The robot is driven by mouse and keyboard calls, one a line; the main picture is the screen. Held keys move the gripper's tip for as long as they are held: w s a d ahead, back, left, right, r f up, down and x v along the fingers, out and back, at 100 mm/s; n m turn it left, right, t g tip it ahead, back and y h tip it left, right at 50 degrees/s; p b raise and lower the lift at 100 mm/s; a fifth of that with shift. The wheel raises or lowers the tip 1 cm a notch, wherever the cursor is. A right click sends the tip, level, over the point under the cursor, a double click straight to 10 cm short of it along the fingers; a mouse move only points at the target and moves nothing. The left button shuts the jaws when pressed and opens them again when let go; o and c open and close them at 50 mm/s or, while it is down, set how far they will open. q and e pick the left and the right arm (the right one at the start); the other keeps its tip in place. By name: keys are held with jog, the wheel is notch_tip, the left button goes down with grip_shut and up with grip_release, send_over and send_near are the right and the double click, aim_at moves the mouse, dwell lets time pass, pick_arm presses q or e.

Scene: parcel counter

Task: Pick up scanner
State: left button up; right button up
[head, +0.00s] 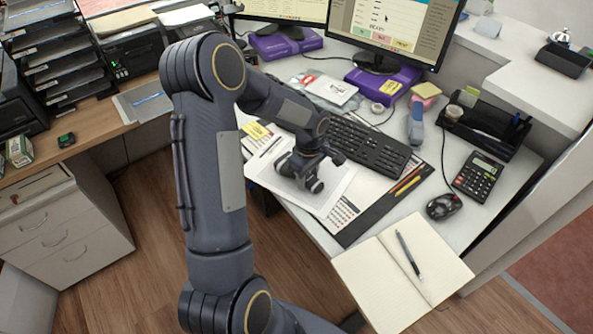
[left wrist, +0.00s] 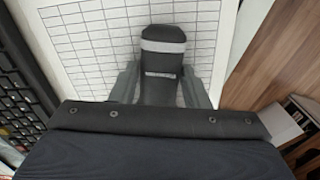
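The scanner (left wrist: 163,65), a dark device with a light grey band near its far end, lies on a white sheet with a printed grid in the left wrist view. My left gripper (left wrist: 161,88) is right over it, with one grey finger on each side of the scanner's narrow body. The fingers are apart and very close to its sides; I cannot tell whether they touch it. In the head view my left gripper (head: 308,172) points down at the papers on the desk, and my arm and hand largely hide the scanner. My right gripper is not in view.
A black keyboard (head: 368,147) lies just beyond the gripper. An open notebook (head: 385,282) with a pen, a mouse (head: 440,207) and a calculator (head: 479,174) are to the right. A blue-grey upright item (head: 416,122) stands behind. Monitors (head: 395,35) stand at the back.

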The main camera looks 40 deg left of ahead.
pick_arm(q)
jog(key=c, duration=0.6)
jog(key=shift+r, duration=0.1)
jog(key=shift+c, duration=0.2)
